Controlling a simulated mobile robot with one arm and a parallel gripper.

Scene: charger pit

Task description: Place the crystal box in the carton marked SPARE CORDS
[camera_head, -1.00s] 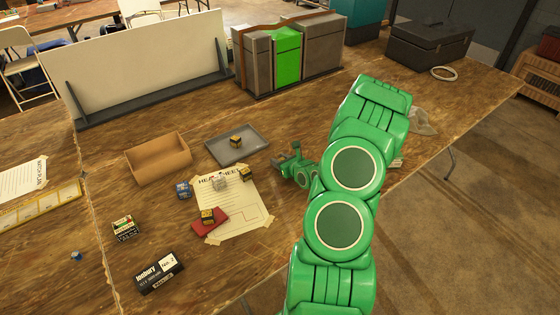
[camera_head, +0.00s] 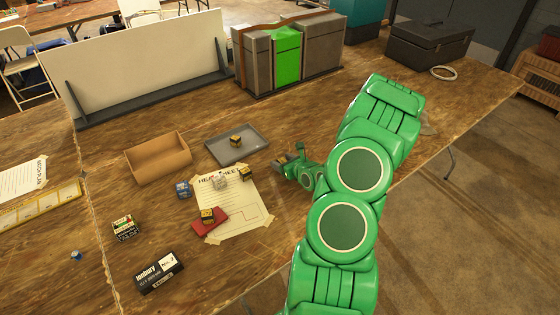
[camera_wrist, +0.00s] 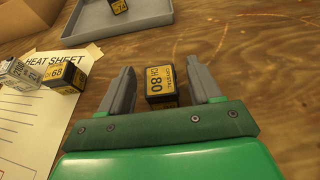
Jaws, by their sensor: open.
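A small black and yellow box (camera_wrist: 161,82) labelled CRYSTAL CH 80 lies on the wooden table in the wrist view. My gripper (camera_wrist: 163,75) is open, with one finger on each side of the box and a gap at both sides. In the head view my gripper (camera_head: 288,160) is low over the table, right of the paper sheet, and I cannot make out the box there. An open brown carton (camera_head: 158,158) stands to the left; I see no marking on it. Its edge shows at the top left of the wrist view (camera_wrist: 22,14).
A grey tray (camera_head: 222,153) holds a similar box (camera_head: 236,141). More small boxes (camera_head: 246,174) and a red item (camera_head: 212,222) lie on the HEAT SHEET paper (camera_head: 235,212). A white panel (camera_head: 150,65) and bins (camera_head: 287,58) stand behind.

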